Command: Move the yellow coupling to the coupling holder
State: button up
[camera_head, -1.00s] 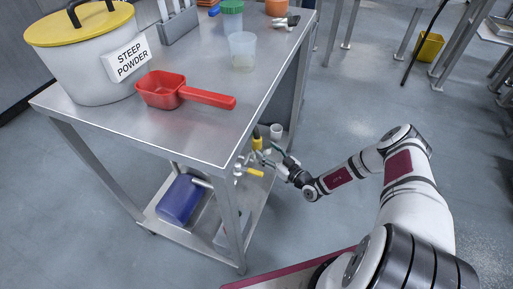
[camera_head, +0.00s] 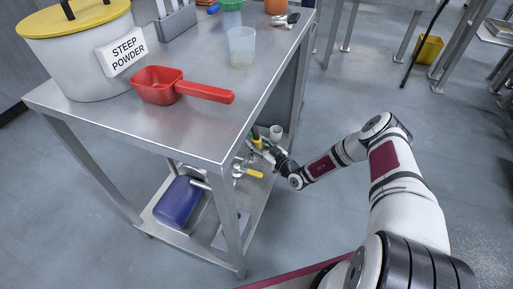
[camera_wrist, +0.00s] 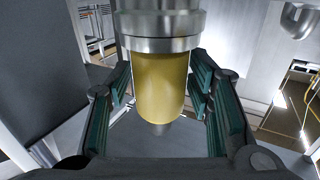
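The yellow coupling (camera_wrist: 160,85) is a smooth yellow cylinder under a metal collar in the wrist view, standing between the green finger pads. It shows as a small yellow spot in the head view (camera_head: 257,141), at the cart's right side below the top. My gripper (camera_wrist: 161,92) has one finger on each side of the coupling. Narrow gaps seem to show between pads and coupling, so it looks open around it. In the head view my gripper (camera_head: 266,149) is small and partly merged with the fittings. I cannot make out a coupling holder.
A metal cart (camera_head: 190,130) carries a red scoop (camera_head: 180,86), a steep powder pot (camera_head: 80,55) and a clear cup (camera_head: 241,46). A yellow-handled fitting (camera_head: 252,172) sits just below my gripper. A blue container (camera_head: 180,203) lies on the lower shelf.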

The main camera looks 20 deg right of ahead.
grip_shut()
jog(key=shift+r, duration=0.15)
